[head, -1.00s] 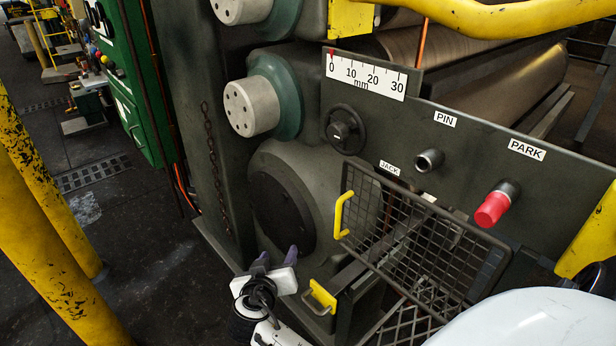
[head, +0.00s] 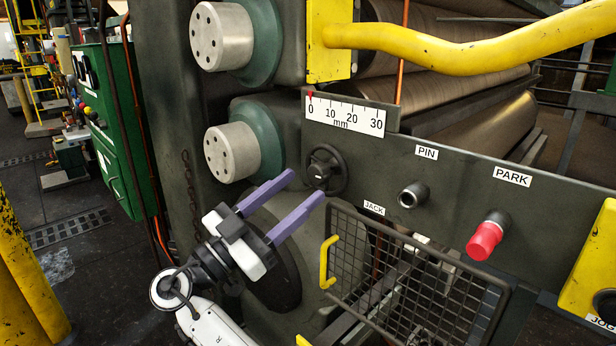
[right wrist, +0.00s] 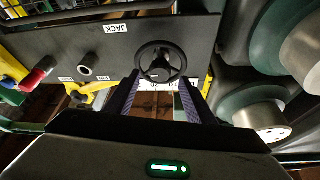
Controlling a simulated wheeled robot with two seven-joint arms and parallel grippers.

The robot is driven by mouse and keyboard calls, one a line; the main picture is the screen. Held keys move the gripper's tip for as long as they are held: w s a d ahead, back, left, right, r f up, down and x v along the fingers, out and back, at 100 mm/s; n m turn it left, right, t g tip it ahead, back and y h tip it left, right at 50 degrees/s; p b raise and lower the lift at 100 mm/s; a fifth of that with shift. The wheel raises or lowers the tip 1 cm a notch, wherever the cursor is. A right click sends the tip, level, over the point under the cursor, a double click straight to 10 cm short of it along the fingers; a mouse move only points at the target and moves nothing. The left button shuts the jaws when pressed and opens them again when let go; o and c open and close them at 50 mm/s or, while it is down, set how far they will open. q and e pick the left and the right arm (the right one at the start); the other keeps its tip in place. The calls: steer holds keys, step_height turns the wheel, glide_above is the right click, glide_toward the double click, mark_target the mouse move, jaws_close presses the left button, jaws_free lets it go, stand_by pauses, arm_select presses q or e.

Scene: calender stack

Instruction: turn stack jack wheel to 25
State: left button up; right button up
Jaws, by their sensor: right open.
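The stack jack wheel is a small black handwheel (head: 324,169) on the dark panel, under the left end of a white mm scale (head: 345,117). The scale runs from 0 to 30, and its red pointer (head: 310,95) stands at 0. My right gripper (head: 309,184) is open and empty. Its purple fingers point up and right toward the wheel, with the tips just left of and below it in the head view. In the right wrist view the wheel (right wrist: 162,62) lies ahead between the two fingertips, apart from them. My left gripper is not in view.
A mesh guard with a yellow handle (head: 326,262) is below the wheel. To the right are the PIN socket (head: 412,195) and red PARK knob (head: 485,238). A yellow rail (head: 470,42) crosses above. Round roll ends (head: 232,152) protrude left of the wheel.

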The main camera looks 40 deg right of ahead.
mark_target(315, 178)
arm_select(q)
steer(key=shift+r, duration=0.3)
arm_select(e)
steer(key=shift+x, duration=1.65)
steer(key=shift+c, duration=0.3)
steer(key=c, duration=1)
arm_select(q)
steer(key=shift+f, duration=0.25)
arm_select(e)
steer(key=shift+f+n, duration=0.1)
steer(key=shift+n, duration=0.4)
steer(key=shift+s+n+t, duration=0.1)
steer(key=shift+n+t, duration=0.3)
steer(key=shift+n+t+b, duration=0.5)
steer(key=shift+n+t, duration=0.1)
steer(key=shift+n, duration=0.4)
steer(key=n+t, duration=0.1)
steer(key=n, duration=0.2)
steer(key=shift+s+t, duration=0.15)
steer(key=shift+t, duration=0.15)
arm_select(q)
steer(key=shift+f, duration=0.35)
arm_select(e)
steer(key=shift+n+t+y, duration=0.4)
steer(key=shift+n+t, duration=0.3)
steer(key=shift+n, duration=1)
